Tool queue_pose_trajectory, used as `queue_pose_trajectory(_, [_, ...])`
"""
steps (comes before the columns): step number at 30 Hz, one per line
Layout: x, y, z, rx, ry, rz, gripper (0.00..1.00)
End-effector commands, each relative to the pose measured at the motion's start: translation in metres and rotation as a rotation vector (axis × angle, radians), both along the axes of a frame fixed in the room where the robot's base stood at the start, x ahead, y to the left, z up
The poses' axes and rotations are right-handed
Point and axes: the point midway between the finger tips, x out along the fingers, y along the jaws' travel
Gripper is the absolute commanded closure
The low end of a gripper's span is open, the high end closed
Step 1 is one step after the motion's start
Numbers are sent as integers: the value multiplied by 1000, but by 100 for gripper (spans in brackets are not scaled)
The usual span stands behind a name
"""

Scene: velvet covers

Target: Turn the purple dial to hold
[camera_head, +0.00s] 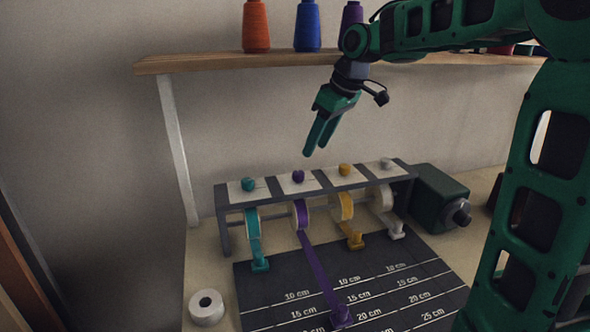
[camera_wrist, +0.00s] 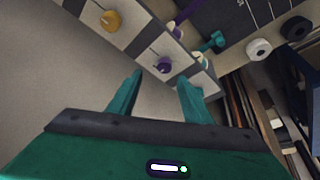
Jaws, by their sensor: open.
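The purple dial (camera_head: 298,176) sits on a white plate on top of the grey ribbon rack, between the teal dial (camera_head: 248,184) and the yellow dial (camera_head: 344,169). It also shows in the wrist view (camera_wrist: 164,65), just beyond the fingertips. Its pointer marks are too small to read. My gripper (camera_head: 314,147) is open and empty, pointing down above and slightly right of the purple dial, apart from it. Its two fingers show in the wrist view (camera_wrist: 160,82). Below the dial, a purple ribbon (camera_head: 318,265) runs from its spool out across the dark measuring mat (camera_head: 400,290).
A white dial (camera_head: 386,163) is at the rack's right end. A dark green box (camera_head: 440,197) with a knob stands right of the rack. A white roll (camera_head: 207,307) lies at front left. A wooden shelf (camera_head: 220,63) with thread cones is above, near my arm.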

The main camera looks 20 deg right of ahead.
Motion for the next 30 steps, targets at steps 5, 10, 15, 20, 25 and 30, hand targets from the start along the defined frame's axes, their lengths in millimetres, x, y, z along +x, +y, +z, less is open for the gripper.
queue_pose_trajectory(5, [8, 20, -27, 0, 5, 18, 55])
queue_pose_trajectory(10, [17, 31, -56, 0, 6, 21, 55])
queue_pose_trajectory(15, [24, 38, -77, 0, 4, 24, 55])
queue_pose_trajectory(20, [28, 40, -88, -1, 2, 22, 55])
queue_pose_trajectory(25, [29, 41, -91, -1, 1, 22, 55])
queue_pose_trajectory(30, [29, 41, -91, -1, 1, 21, 55])
